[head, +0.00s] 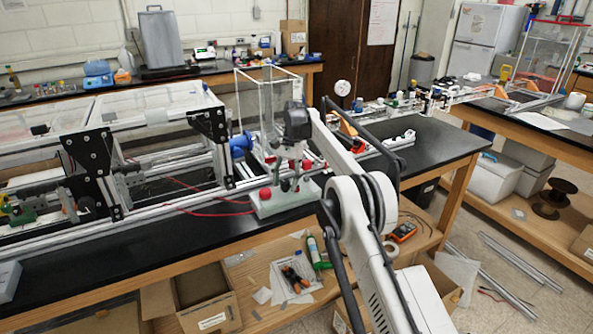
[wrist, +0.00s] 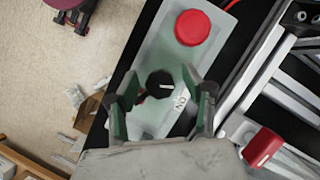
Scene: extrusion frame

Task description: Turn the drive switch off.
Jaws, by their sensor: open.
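The drive switch is a black round knob (wrist: 160,84) with a short pale mark, on a pale green-white control box (wrist: 150,53). An "ON" label (wrist: 181,102) is printed beside it. The box (head: 270,207) stands near the table's front edge in the head view. My gripper (wrist: 160,98) is open, its two fingers on either side of the knob in the wrist view. Whether they touch it I cannot tell. In the head view my gripper (head: 289,182) points down over the box and hides the knob.
A large red button (wrist: 193,27) sits on the same box, near the knob. A red-capped part (wrist: 262,147) is at the right of the wrist view. Aluminium rails (head: 172,203) run along the black table behind the box. A red cable (head: 205,212) lies left of it.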

